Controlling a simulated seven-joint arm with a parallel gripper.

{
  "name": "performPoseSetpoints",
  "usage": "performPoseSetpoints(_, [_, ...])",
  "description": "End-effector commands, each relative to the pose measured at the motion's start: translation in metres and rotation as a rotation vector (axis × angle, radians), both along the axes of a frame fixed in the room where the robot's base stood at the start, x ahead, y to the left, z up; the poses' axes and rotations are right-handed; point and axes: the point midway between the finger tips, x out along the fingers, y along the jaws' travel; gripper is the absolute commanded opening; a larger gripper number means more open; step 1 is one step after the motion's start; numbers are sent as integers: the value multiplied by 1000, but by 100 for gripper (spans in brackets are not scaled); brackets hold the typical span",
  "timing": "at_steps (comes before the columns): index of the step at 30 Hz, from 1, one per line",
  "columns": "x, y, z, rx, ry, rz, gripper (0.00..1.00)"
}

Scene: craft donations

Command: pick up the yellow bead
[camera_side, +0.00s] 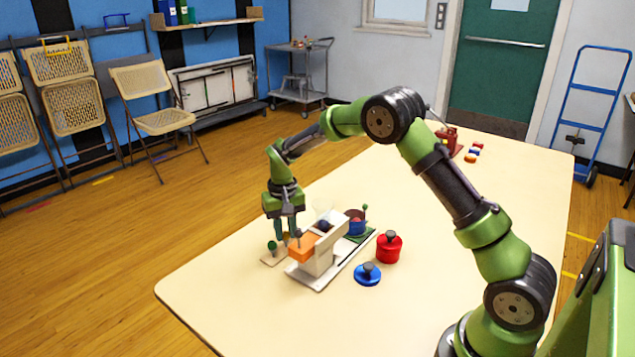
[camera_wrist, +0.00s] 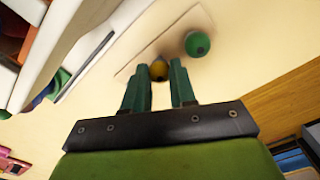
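The yellow bead (camera_wrist: 159,70) shows in the wrist view between the tips of my gripper (camera_wrist: 159,72). A narrow gap seems to lie on each side of it, so the fingers look open around it. A green bead (camera_wrist: 197,44) sits just beyond the right fingertip, on a thin pale board (camera_wrist: 140,57). In the side view my gripper (camera_side: 285,236) points down over this board (camera_side: 270,259), with the green bead (camera_side: 272,246) to its left. The yellow bead is mostly hidden by the fingers there.
Right beside my gripper stands a white device with an orange block (camera_side: 304,247) on a pale base. A red lidded pot (camera_side: 389,248) and a blue lid (camera_side: 367,274) stand to its right. Small coloured items (camera_side: 472,152) lie at the far end. The table's left front (camera_side: 215,290) is clear.

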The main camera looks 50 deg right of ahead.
Motion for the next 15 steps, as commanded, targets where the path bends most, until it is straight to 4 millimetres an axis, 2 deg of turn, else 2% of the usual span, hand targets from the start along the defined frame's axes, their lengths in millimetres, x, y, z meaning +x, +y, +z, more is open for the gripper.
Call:
performPoseSetpoints(4, [0, 0, 0, 0, 0, 0, 4])
performPoseSetpoints(15, [0, 0, 6, -1, -2, 0, 2])
